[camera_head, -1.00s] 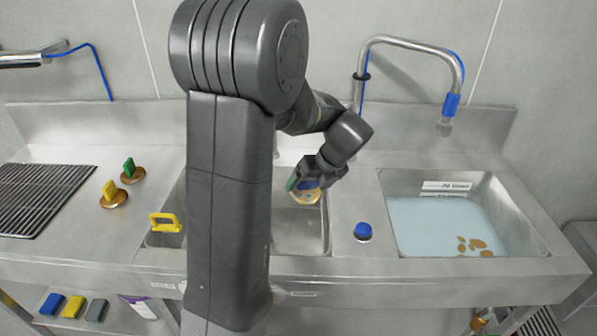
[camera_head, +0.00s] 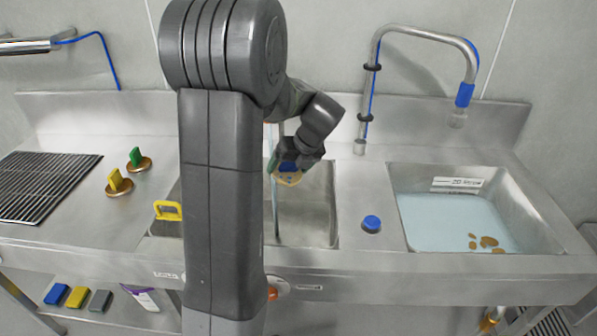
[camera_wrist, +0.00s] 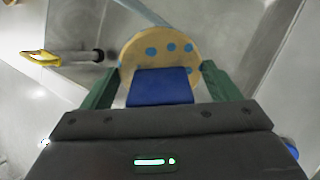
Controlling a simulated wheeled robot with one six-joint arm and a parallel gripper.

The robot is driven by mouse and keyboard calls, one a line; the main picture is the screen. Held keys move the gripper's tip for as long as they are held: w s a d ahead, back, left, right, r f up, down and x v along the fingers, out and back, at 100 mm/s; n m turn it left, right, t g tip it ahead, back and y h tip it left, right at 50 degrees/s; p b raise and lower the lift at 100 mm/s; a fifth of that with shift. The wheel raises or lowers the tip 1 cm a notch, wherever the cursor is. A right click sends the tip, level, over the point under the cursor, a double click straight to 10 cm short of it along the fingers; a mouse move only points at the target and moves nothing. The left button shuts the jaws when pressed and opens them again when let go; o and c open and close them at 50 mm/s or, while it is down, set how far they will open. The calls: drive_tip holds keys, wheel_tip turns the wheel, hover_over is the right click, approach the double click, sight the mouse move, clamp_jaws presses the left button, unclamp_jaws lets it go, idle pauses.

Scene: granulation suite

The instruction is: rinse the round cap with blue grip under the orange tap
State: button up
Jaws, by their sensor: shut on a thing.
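The round cap is tan with blue dots (camera_wrist: 160,50) and has a blue grip (camera_wrist: 160,88). My gripper (camera_wrist: 158,80) is shut on that grip, with a green finger on each side. In the head view my gripper (camera_head: 285,163) holds the cap (camera_head: 290,180) tilted above the middle basin (camera_head: 308,215). A thin pale-blue stream (camera_head: 276,215) runs down into this basin, close beside or against the cap; I cannot tell whether it touches. The tap's spout is hidden behind my arm. An orange knob (camera_head: 272,293) partly shows on the sink front.
A yellow-handled thing (camera_head: 168,210) sits at the basin's left edge. Yellow (camera_head: 119,182) and green (camera_head: 138,160) gripped caps lie on the left counter. A blue-topped piece (camera_head: 371,224) stands between the basins. The right basin (camera_head: 545,235) holds bluish water and brown bits, below a blue-marked tap (camera_head: 464,95).

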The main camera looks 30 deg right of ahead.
drive_tip(key=shift+w+a+f, duration=0.15)
drive_tip(key=shift+w+a, duration=0.05)
drive_tip(key=shift+w, duration=0.3)
drive_tip(key=shift+w+a+p, duration=0.35)
drive_tip(key=shift+w+p, duration=0.05)
drive_tip(key=shift+w, duration=0.35)
drive_tip(key=shift+w+a+f+p, duration=0.15)
drive_tip(key=shift+w+a+p, duration=0.15)
drive_tip(key=shift+w, duration=0.25)
drive_tip(key=shift+w+a+f+p, duration=0.15)
drive_tip(key=shift+w+a+p, duration=0.1)
drive_tip(key=shift+w, duration=0.3)
drive_tip(key=shift+d, duration=0.1)
drive_tip(key=shift+w+d+p, duration=0.25)
drive_tip(key=shift+d+p, duration=0.25)
drive_tip(key=shift+p, duration=0.1)
drive_tip(key=shift+a, duration=0.15)
drive_tip(key=shift+s+a, duration=0.25)
drive_tip(key=shift+a, duration=0.2)
